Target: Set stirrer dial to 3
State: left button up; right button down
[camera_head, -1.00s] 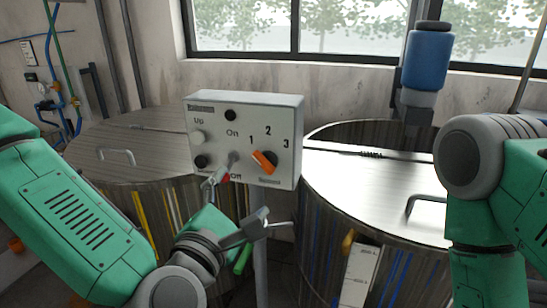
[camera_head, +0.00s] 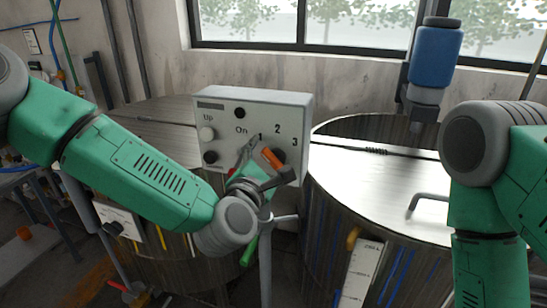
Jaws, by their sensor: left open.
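A white control box (camera_head: 292,105) stands on a post between two vats. Its stirrer dial (camera_head: 272,157) is an orange bar on a dark base, with the numbers 1, 2 and 3 around it. The bar slants, its upper left end towards the 1. My left gripper (camera_head: 267,166) is open in front of the dial, one finger to its left and one at its lower right. I cannot tell whether the fingers touch it. The On/Off switch is largely hidden behind the gripper. My right arm (camera_head: 485,190) is at the right; its gripper is out of view.
A metal vat (camera_head: 385,185) with a handle stands at the right, under a blue motor (camera_head: 433,58). Another lidded vat (camera_head: 160,110) is behind my left arm.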

pick_arm(q)
jog(key=shift+a, duration=0.15)
jog(key=shift+c, duration=0.4)
jog(key=c, duration=0.6)
jog(key=shift+w+d, duration=0.1)
jog(key=shift+d, duration=0.1)
jog(key=c, duration=0.5)
jog(key=shift+d+r, duration=0.2)
jog(key=shift+d, duration=0.6)
jog(key=shift+a, duration=0.1)
pick_arm(e)
jog(key=shift+d, duration=0.1)
pick_arm(q)
jog(key=shift+a+f, duration=0.1)
pick_arm(e)
jog(key=shift+w, duration=0.1)
